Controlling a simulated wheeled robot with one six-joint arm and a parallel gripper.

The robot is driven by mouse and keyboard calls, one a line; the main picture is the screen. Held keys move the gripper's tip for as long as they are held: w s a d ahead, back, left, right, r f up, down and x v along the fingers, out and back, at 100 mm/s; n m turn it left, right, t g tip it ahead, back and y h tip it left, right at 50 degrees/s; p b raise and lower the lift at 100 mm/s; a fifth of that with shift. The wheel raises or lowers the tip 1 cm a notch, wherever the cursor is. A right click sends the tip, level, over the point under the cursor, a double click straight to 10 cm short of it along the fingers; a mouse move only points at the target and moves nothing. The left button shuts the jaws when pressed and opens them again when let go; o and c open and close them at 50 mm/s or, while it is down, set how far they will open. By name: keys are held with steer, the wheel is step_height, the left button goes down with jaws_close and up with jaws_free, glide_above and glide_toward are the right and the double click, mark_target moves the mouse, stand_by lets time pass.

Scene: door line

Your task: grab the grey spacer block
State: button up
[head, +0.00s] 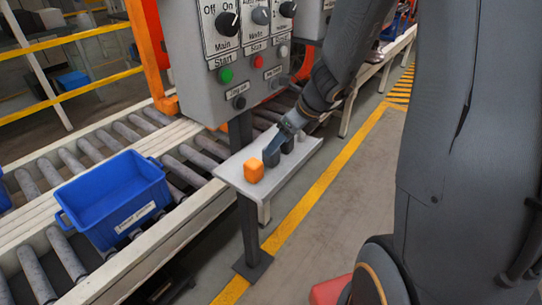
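A dark grey shape (271,157), which looks like the grey spacer block, stands on the small light shelf (236,178) in the head view. It is just right of and behind an orange block (253,170). My gripper (278,147) reaches down from the upper right, with its tip at the dark shape. The gripper is small and dark here, so I cannot tell whether its fingers are open or shut on the block. Another dark shape (287,146) shows just right of the tip; it is too small to make out.
A grey control panel (240,75) with knobs and buttons rises close behind the shelf. A blue bin (115,198) sits on the roller conveyor (70,257) at left. A yellow floor line (312,205) runs right of the shelf. The orange block is very close to the gripper.

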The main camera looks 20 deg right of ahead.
mark_target(272, 161)
steer(key=x, duration=0.6)
steer(key=shift+a, duration=0.2)
